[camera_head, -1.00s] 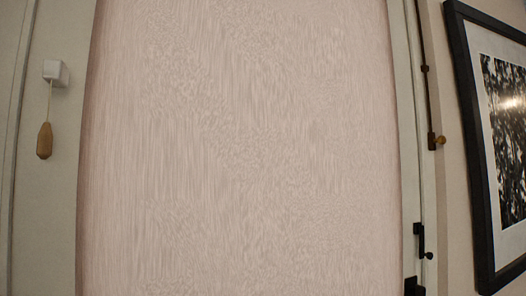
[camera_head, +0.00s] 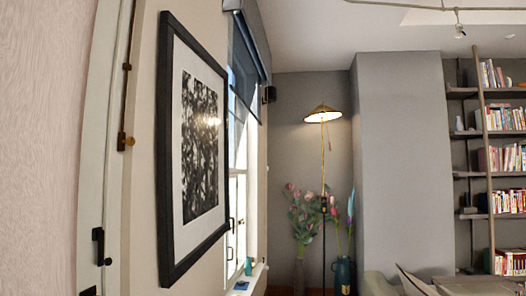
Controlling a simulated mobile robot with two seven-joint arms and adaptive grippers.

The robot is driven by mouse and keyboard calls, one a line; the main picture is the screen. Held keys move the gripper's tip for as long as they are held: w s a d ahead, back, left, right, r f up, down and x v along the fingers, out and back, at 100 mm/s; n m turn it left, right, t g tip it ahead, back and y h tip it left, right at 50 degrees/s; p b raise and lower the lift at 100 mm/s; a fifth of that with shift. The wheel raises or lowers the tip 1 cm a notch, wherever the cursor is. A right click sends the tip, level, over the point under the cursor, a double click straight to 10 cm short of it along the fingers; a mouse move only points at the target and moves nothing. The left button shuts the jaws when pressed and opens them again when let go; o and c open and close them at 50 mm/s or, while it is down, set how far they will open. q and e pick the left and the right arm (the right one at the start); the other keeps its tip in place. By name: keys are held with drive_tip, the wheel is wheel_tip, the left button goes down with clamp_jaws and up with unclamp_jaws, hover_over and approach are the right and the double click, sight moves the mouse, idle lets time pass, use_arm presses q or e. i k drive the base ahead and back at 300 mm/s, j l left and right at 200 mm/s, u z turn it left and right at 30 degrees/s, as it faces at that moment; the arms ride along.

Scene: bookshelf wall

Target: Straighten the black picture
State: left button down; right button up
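The black picture (camera_head: 166,150) hangs on the wall in the left half of the head view, seen at a steep angle. It has a thick black frame, a white mat and a dark, speckled black-and-white print (camera_head: 201,145). All four frame sides show. From this slanted view I cannot tell how far it is tilted. Neither of my grippers is in view.
A door with black and brass fittings (camera_head: 122,141) is left of the picture. A window (camera_head: 238,190) with a dark blind is just right of it. Further back stand a lit floor lamp (camera_head: 323,115), vases with flowers (camera_head: 343,272) and a bookshelf (camera_head: 490,130) with a ladder.

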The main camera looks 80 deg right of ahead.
sight(193, 173)
drive_tip(key=z, duration=2.3)
drive_tip(key=i+l+u, duration=0.15)
drive_tip(key=i, duration=0.2)
